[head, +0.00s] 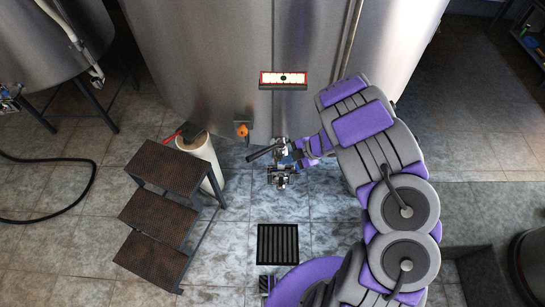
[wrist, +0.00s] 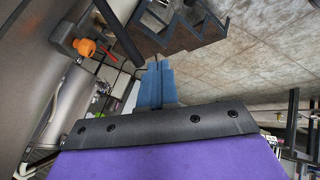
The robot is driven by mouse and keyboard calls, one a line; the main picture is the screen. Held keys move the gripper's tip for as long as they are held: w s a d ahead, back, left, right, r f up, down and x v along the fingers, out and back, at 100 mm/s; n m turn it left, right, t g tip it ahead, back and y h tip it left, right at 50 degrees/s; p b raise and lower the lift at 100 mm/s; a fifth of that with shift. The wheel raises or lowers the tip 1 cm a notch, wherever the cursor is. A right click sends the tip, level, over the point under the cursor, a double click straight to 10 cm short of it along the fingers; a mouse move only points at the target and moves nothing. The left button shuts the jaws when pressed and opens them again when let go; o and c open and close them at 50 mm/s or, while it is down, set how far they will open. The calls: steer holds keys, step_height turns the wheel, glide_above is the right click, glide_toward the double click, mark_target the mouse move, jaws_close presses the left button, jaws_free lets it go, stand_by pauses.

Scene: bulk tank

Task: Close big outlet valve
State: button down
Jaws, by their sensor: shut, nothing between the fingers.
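The big outlet valve (head: 281,175) is a metal fitting low on the front of the large steel tank (head: 215,60) in the head view. A dark lever (head: 262,152) sticks out from it to the left. My gripper (head: 298,155) is right beside the valve, on its right. I cannot tell whether it touches the valve. In the wrist view my blue fingers (wrist: 152,87) are together and hold nothing.
Dark metal steps (head: 165,205) stand left of the valve, near a white cylinder (head: 205,160). An orange-knobbed fitting (head: 242,130) is on the tank left of the valve; it also shows in the wrist view (wrist: 85,47). A floor grate (head: 278,244) lies in front.

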mark_target(259, 156)
steer(key=x, duration=0.3)
steer(key=w+b+x, duration=0.1)
steer(key=x, duration=0.3)
steer(key=w+a+r+b+x, duration=0.1)
steer(key=x, duration=0.3)
steer(key=shift+s+d+r, duration=0.1)
steer(key=shift+w+a+r+b, duration=0.2)
steer(key=shift+w+a+b, duration=0.15)
steer(key=shift+w, duration=0.3)
steer(key=shift+a, duration=0.15)
steer(key=shift+w+a+m+t+h+p, duration=0.3)
steer(key=shift+w+a+m+t+p, duration=0.3)
steer(key=shift+a+m+t, duration=0.4)
steer(key=w+a+m+t, duration=0.1)
steer(key=w+m, duration=0.1)
steer(key=shift+a+m+h, duration=0.2)
steer(key=shift+m+h, duration=0.1)
steer(key=shift+h, duration=0.1)
steer(key=shift+w+a+m+t+h+p, duration=0.25)
steer(key=shift+w+m, duration=0.15)
steer(key=shift+w, duration=0.25)
steer(key=shift+w+a+m+t+h+p, duration=0.2)
steer(key=shift+w+m, duration=0.2)
steer(key=shift+w, duration=0.25)
steer(key=shift+w+a+m+t+h+p, duration=0.15)
steer(key=shift+w+a+m, duration=0.1)
steer(key=shift+w+m, duration=0.25)
